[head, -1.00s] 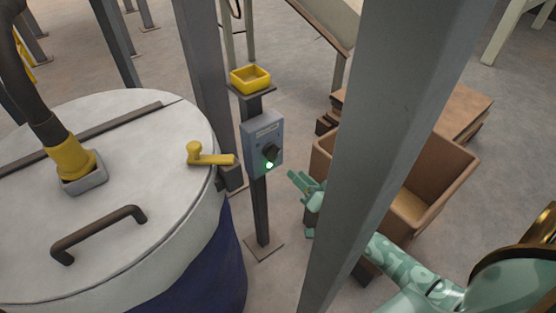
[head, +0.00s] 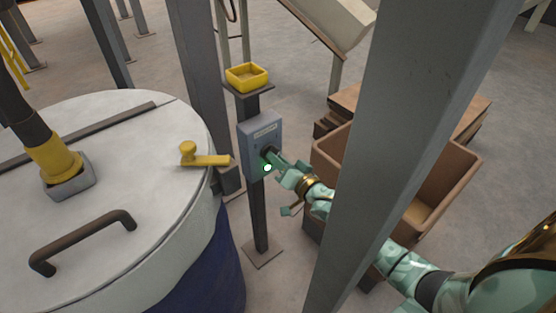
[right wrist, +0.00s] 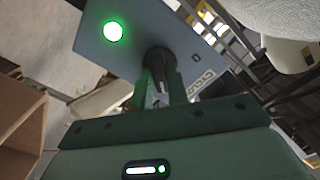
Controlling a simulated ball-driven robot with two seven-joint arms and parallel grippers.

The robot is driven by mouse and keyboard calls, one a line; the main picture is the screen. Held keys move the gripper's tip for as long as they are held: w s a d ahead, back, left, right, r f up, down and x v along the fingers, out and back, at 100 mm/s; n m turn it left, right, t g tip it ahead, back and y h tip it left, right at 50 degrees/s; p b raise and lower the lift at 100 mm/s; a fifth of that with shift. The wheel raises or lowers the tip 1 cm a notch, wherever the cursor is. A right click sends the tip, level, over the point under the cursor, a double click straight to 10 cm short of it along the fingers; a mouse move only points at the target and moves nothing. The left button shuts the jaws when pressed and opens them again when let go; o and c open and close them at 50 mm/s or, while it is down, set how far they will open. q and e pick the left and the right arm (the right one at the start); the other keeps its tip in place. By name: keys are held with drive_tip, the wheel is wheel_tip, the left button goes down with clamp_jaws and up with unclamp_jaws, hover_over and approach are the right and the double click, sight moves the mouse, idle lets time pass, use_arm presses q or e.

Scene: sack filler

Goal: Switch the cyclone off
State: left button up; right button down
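The grey control box (head: 258,140) stands on a dark post beside the white-lidded drum. Its black rotary knob (head: 268,153) is partly hidden by my right gripper (head: 277,162); the knob also shows in the right wrist view (right wrist: 158,58). A green lamp (head: 267,168) on the box glows, and it is bright in the right wrist view (right wrist: 113,31). My right gripper's fingers are close together at the knob, one on each side, and look shut on it. My left gripper is not in view.
A grey steel column (head: 400,120) stands in front of my right arm. A yellow tray (head: 246,76) sits above the box. The drum lid (head: 120,190) with a yellow lever (head: 205,158) is at the left. A brown bin (head: 440,190) stands behind the column.

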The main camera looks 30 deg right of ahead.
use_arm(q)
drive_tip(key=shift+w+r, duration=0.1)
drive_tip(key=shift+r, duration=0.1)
use_arm(e)
drive_tip(key=shift+n, duration=0.4)
use_arm(q)
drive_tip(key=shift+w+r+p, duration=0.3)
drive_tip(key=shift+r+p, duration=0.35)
drive_tip(key=shift+p, duration=0.15)
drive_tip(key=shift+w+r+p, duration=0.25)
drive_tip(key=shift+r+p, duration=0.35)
drive_tip(key=shift+p, duration=0.2)
use_arm(e)
drive_tip(key=shift+f+n, duration=0.1)
drive_tip(key=shift+n, duration=7.5)
drive_tip(key=c, duration=1.4)
unclamp_jaws()
drive_tip(key=shift+o, duration=0.2)
drive_tip(key=shift+s, duration=0.1)
